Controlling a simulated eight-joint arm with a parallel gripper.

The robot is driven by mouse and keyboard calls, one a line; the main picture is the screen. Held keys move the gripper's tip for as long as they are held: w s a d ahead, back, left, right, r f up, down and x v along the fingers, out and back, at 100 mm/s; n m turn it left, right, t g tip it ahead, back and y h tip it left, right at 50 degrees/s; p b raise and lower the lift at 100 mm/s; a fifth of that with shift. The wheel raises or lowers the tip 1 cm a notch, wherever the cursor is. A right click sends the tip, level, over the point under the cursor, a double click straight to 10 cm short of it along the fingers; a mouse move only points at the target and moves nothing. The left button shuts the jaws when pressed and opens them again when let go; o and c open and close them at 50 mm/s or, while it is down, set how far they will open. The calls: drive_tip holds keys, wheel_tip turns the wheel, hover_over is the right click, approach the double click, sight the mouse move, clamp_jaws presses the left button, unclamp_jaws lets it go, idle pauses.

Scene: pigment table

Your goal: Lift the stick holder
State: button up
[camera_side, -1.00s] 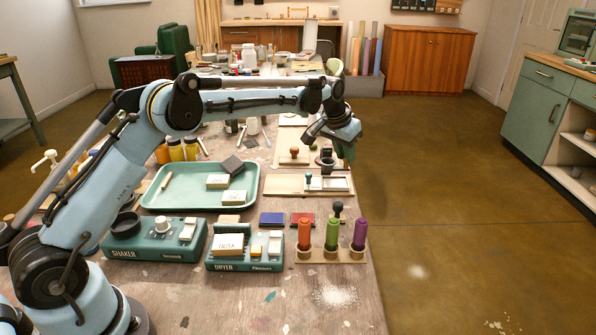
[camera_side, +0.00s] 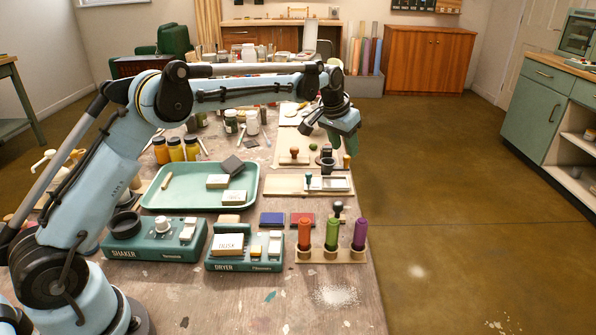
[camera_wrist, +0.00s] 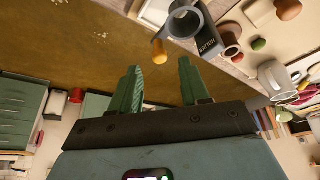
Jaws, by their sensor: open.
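The stick holder is a dark grey piece with a label on its side and round ring-like openings, in the wrist view (camera_wrist: 207,42). In the side view the holder (camera_side: 327,164) stands small and dark near the right edge of the table. My gripper (camera_side: 349,150) is just above and to the right of it, over the table's edge. In the wrist view my gripper's (camera_wrist: 158,72) two green fingers are spread apart with nothing between them. The holder lies beyond the fingertips, apart from them.
A yellow-orange peg (camera_wrist: 158,51) is beside the holder, close to the fingers. A wooden-knobbed stamp (camera_side: 294,154) stands left of the holder. The floor to the right is clear.

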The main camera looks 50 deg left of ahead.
drive_tip(key=v, duration=0.9)
drive_tip(key=shift+r, duration=0.35)
drive_tip(key=shift+s, duration=0.15)
drive_tip(key=s+d+r+t, duration=0.1)
drive_tip(key=s+d+r, duration=0.1)
drive_tip(key=s, duration=1.3)
drive_tip(key=s+f+t, duration=0.1)
drive_tip(key=s+f, duration=0.7)
drive_tip(key=s, duration=0.6)
drive_tip(key=shift+d+f+t, duration=0.3)
drive_tip(key=shift+d, duration=0.15)
